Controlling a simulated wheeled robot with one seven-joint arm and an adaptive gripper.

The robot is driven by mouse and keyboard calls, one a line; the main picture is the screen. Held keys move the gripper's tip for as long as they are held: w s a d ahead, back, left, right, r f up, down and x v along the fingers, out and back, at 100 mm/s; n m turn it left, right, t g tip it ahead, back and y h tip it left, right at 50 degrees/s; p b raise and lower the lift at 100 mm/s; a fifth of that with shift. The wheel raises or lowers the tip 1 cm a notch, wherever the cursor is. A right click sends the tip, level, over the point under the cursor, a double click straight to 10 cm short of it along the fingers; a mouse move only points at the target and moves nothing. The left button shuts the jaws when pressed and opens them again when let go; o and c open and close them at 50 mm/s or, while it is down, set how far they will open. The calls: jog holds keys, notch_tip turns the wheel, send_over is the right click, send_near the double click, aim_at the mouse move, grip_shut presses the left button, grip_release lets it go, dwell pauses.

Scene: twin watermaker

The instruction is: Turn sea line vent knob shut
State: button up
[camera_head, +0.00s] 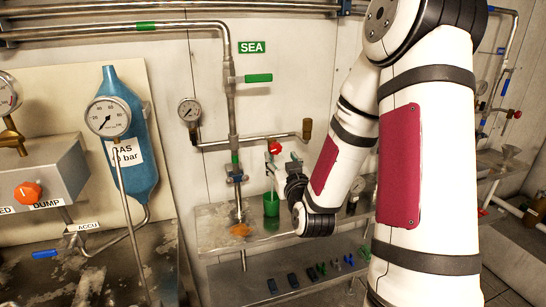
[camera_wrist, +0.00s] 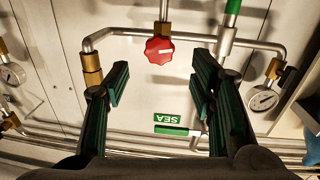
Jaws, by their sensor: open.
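The red lobed knob (camera_head: 274,147), the only such knob on the sea line here, sits on a short pipe stub below the horizontal pipe. In the wrist view, which looks upside down, the red knob (camera_wrist: 159,50) shows whole, between and beyond the fingers. My gripper (camera_wrist: 158,82) is open and empty, its dark green fingers on either side of the knob in the picture and apart from it. In the head view my gripper (camera_head: 283,160) is just below and right of the knob, partly hidden by my wrist.
The green SEA sign (camera_head: 251,47) and a green lever handle (camera_head: 258,78) are above on the wall. A pressure gauge (camera_head: 190,111) is to the left. A green cup (camera_head: 271,204) stands on the metal shelf (camera_head: 215,222) below. Pipes run close around the knob.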

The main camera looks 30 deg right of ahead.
aim_at(276, 149)
jog(key=shift+b+x, duration=0.7)
jog(key=shift+x, duration=2.8)
jog(key=c, duration=1.1)
